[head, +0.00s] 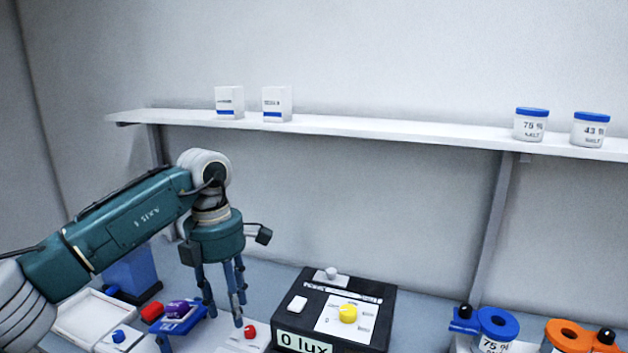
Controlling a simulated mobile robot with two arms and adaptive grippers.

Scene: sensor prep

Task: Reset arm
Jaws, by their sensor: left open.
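My left arm comes in from the left, and its gripper (224,312) points down over the left part of the bench. Its fingers are apart and I see nothing between them. The fingertips are beside a purple item on a blue holder (186,322) and close to a red knob (250,331) on a white base. I cannot tell whether they touch anything. My right gripper is not in view.
A black meter box (352,289) reading "0 lux", with a yellow knob (348,313), stands right of the gripper. A blue ring fixture (497,322) and an orange one (566,335) are at right. A wall shelf (400,130) above holds boxes and jars.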

